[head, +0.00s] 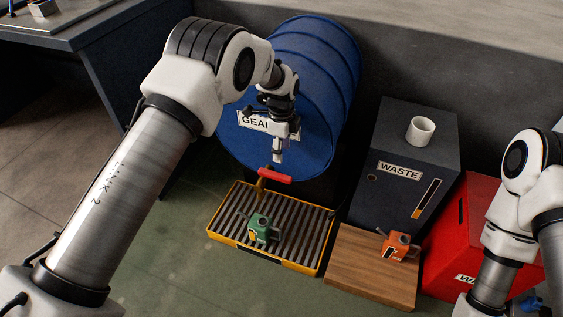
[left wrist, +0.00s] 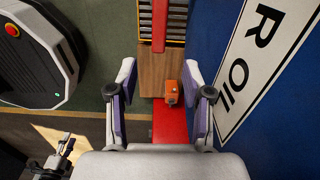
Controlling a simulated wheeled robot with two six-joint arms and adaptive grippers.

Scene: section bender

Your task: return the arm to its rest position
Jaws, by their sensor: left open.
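My left arm (head: 108,200) reaches in from the left in the head view. Its gripper (head: 278,155) hangs in front of the blue drum (head: 318,70), just above the red tap handle (head: 275,176) and apart from it. In the left wrist view the two fingers (left wrist: 160,66) stand wide apart with nothing between them. My right arm (head: 520,200) is at the right edge of the head view. Its gripper is not visible.

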